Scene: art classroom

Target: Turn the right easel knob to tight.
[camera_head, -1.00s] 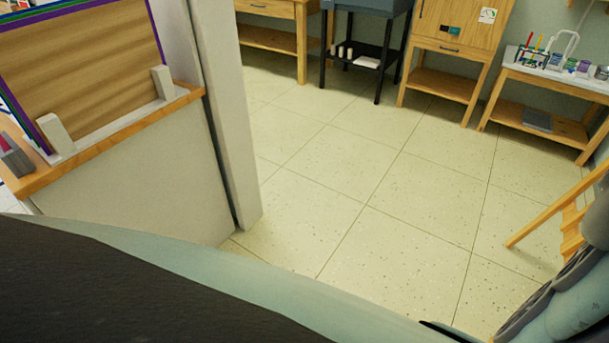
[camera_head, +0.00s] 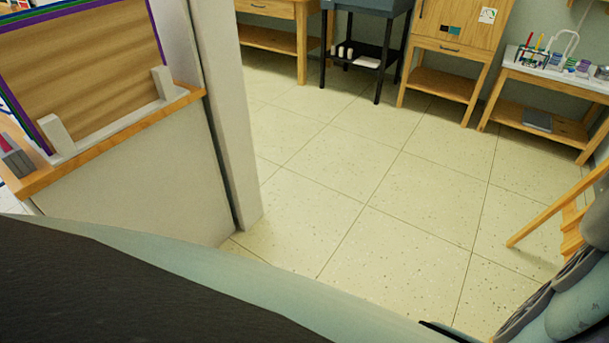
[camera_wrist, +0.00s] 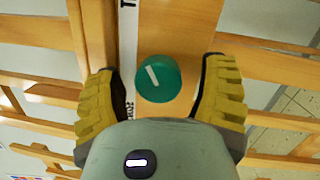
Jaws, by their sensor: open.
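In the wrist view a round green knob (camera_wrist: 159,78) with a white pointer mark sits on a wooden part of the easel (camera_wrist: 190,32). The white mark slants from upper left to lower right. My gripper (camera_wrist: 160,88) is open, with one yellow ridged finger on each side of the knob. A gap shows between each finger and the knob, so they look apart from it. A white strip with dark lettering, partly hidden, runs just left of the knob. The head view does not show the knob or my gripper.
Easel bars cross the wrist view on both sides. In the head view, a half wall with a wooden ledge (camera_head: 110,143) stands at left, and wooden easel legs or rungs (camera_head: 560,220) show at right. Open tiled floor (camera_head: 350,180) lies between, with tables and a cabinet behind.

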